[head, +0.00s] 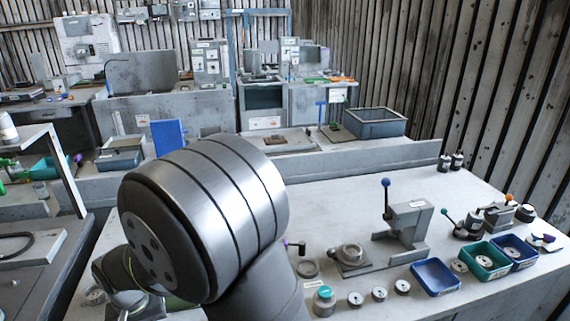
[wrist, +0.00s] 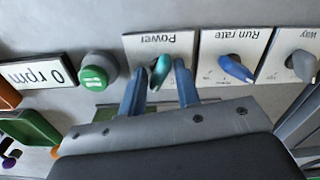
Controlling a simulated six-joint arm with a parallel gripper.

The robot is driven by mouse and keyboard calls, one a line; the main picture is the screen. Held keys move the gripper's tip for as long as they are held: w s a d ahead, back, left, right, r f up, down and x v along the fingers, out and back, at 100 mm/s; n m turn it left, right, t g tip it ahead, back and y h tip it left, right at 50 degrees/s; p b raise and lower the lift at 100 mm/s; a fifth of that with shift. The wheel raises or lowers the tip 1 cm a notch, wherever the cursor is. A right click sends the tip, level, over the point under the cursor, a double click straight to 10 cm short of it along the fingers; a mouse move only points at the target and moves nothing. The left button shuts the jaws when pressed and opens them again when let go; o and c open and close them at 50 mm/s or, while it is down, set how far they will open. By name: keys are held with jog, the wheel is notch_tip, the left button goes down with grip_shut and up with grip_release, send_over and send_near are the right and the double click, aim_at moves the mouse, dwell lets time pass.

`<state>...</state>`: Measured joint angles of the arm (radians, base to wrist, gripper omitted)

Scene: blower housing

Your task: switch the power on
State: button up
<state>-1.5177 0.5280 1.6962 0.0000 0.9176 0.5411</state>
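In the wrist view, which shows the labels upside down, the power switch is a teal knob (wrist: 160,72) on a white plate marked "Power" (wrist: 146,43). The knob is tilted, its upper end leaning right. My gripper (wrist: 159,85) is open, with one blue finger on each side of the knob. Narrow gaps show between knob and fingers; whether either touches is hard to tell. In the head view my arm hides the gripper, and I cannot make out the power switch.
In the wrist view, a blue "Run rate" knob (wrist: 235,69) and a "Way" knob (wrist: 304,66) sit close on the right. A green button (wrist: 97,72) and a "0 rpm" display (wrist: 38,74) are left. A bench (head: 335,205) with trays and parts shows in the head view.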

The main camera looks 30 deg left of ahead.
jog(key=shift+r, duration=0.1)
dwell(0.6)
jog(key=r+m, duration=0.1)
jog(key=m, duration=0.3)
jog(key=shift+r, duration=0.4)
jog(key=m, duration=0.1)
jog(key=r+m, duration=0.1)
jog(key=m, duration=0.1)
jog(key=r+m, duration=0.1)
jog(key=m, duration=0.1)
jog(key=shift+f, duration=1.35)
jog(key=shift+n, duration=0.7)
jog(key=shift+f, duration=0.65)
